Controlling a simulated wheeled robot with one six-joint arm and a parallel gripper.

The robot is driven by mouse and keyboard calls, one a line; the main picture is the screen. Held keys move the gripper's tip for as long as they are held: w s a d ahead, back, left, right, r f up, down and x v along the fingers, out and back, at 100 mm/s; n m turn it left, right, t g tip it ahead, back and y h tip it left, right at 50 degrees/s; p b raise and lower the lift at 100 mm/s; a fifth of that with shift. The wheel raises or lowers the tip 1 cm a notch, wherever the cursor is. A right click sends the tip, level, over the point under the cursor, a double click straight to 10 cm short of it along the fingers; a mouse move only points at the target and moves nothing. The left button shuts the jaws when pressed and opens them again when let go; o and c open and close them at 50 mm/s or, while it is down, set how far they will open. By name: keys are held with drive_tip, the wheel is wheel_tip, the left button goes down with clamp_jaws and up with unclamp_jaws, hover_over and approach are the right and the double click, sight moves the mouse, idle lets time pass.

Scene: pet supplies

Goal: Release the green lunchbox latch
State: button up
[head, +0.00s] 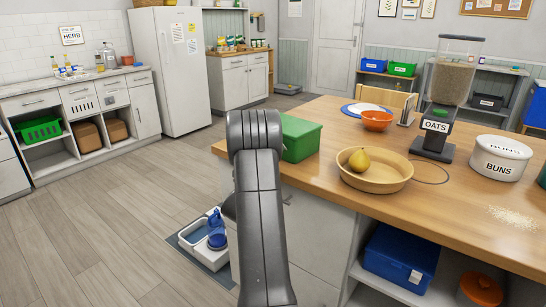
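A green box (301,140) with a lid stands on the near left corner of the wooden counter (330,113). It looks like the lunchbox. My grey arm covers its left part, and I see no latch on the sides that show. My arm rises in front of the counter's left edge and its upper end overlaps the box in the picture. My gripper does not show, so I cannot tell whether it touches the box.
A wooden bowl (376,183) with a pear, an orange bowl (376,120), an OATS dispenser (437,127) and a BUNS tin (500,160) stand on the counter. A blue box (400,255) sits on the shelf below. Open floor lies left.

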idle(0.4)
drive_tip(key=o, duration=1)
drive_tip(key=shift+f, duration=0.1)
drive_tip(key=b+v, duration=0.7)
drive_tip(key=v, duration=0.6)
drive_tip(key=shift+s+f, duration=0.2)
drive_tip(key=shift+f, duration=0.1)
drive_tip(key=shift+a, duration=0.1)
